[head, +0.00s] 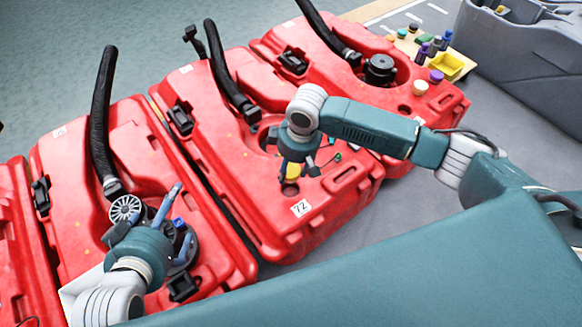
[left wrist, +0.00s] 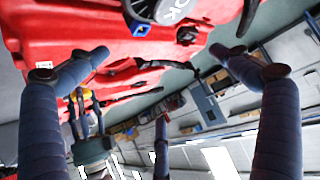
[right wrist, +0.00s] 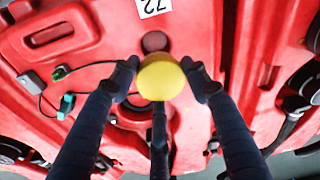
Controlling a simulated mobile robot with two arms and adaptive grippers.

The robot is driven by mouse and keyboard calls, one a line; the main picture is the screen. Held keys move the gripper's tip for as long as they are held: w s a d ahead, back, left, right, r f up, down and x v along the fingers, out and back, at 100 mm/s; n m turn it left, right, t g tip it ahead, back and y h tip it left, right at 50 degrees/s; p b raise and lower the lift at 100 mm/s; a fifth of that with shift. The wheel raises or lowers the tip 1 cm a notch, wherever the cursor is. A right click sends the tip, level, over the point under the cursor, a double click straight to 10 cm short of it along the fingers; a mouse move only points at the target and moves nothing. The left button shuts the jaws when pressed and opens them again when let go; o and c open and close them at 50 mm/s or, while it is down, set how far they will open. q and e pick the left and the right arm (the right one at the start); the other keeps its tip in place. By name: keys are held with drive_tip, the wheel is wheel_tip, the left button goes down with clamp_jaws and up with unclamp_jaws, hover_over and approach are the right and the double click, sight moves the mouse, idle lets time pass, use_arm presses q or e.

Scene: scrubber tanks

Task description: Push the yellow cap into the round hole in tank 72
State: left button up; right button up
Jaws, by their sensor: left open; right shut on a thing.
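Tank 72 (head: 335,205) is the red tank in the middle of the head view, with a white "72" label (head: 300,208) that also shows in the right wrist view (right wrist: 154,7). Its round hole (head: 290,189) lies near that label; the hole also shows in the right wrist view (right wrist: 155,41). My right gripper (head: 295,166) is over the tank, shut on the yellow cap (right wrist: 160,78). My left gripper (head: 178,208) is open and empty over the tank to the left.
Other red tanks (head: 75,165) with black hoses (head: 103,110) stand on both sides. A thin cable with a green connector (right wrist: 62,72) lies on tank 72. A yellow bin (head: 446,66) and several small bottles and caps stand at the upper right.

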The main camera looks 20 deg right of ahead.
drive_tip(key=shift+f+b, duration=0.65)
drive_tip(key=shift+b, duration=0.25)
use_arm(q)
drive_tip(key=w+d+r+t+h, duration=0.1)
drive_tip(key=w+d+r+t, duration=0.15)
drive_tip(key=r, duration=0.35)
drive_tip(key=w+d+r+t+h, duration=0.1)
drive_tip(key=w+r+t, duration=0.3)
drive_tip(key=r, duration=0.3)
use_arm(e)
drive_tip(key=shift+f+b, duration=0.25)
drive_tip(key=shift+b, duration=0.1)
drive_tip(key=shift+f+b, duration=0.65)
drive_tip(key=shift+b, duration=0.2)
drive_tip(key=shift+f+b, duration=0.6)
drive_tip(key=shift+b, duration=0.3)
use_arm(q)
drive_tip(key=s+r+t+h, duration=0.1)
drive_tip(key=s+r+t, duration=0.1)
drive_tip(key=r+t, duration=0.2)
drive_tip(key=s+r+t+h, duration=0.1)
drive_tip(key=s+r+t, duration=0.2)
drive_tip(key=r, duration=0.8)
drive_tip(key=shift+d+m+t+h+p, duration=0.25)
drive_tip(key=shift+m+t+h+p, duration=0.05)
drive_tip(key=shift+t, duration=0.25)
use_arm(e)
drive_tip(key=shift+f, duration=0.7)
